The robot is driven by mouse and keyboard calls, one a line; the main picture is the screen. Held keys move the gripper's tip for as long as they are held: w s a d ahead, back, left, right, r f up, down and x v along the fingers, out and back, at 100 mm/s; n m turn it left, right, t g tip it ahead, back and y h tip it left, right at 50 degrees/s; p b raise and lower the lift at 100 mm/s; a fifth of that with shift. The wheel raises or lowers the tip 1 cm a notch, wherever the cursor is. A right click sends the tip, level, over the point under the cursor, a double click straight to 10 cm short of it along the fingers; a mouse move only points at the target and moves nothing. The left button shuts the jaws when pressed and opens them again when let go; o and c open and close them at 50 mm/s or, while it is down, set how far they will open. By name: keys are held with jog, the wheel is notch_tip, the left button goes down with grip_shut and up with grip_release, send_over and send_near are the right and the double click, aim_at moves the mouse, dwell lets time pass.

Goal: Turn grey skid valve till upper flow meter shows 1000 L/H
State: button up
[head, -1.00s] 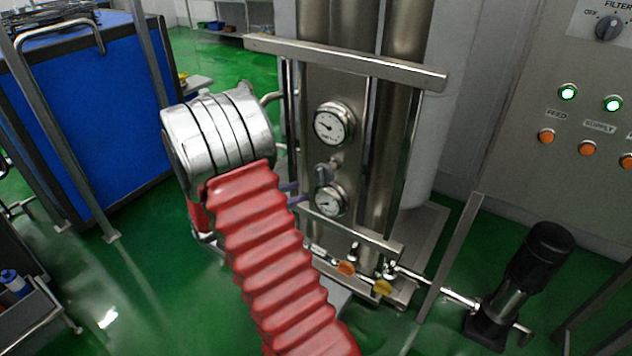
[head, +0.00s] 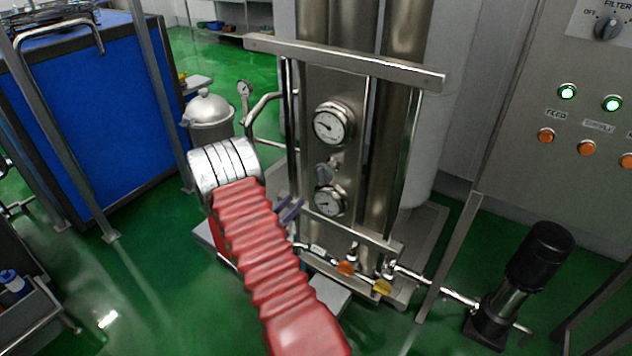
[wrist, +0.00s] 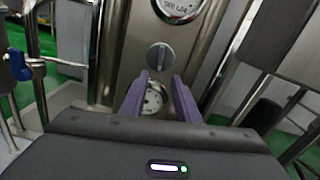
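The grey skid valve (head: 324,172) is a round knob on the steel panel, between the two dials. It also shows in the wrist view (wrist: 159,57), its grip ridge close to upright. The upper flow meter (head: 334,123) is a white dial with its needle toward the left; I cannot read its value. Only its lower part shows in the wrist view (wrist: 180,8). My gripper (head: 291,208) has purple fingers, left of the lower dial. In the wrist view my gripper (wrist: 160,78) is open and empty, its fingertips below the knob and apart from it.
The lower dial (head: 331,200) shows between my fingers in the wrist view. A steel rail (head: 345,62) crosses above the panel, and pipes with orange and yellow handles (head: 383,287) run below. A black pump (head: 540,255) stands right. A lidded pot (head: 207,108) stands left.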

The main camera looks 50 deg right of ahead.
aim_at(322, 175)
jog(key=shift+d, duration=0.1)
jog(key=w+d, duration=0.1)
jog(key=d, duration=1.2)
jog(key=shift+w+d, duration=0.15)
jog(key=shift+d, duration=0.15)
grip_shut()
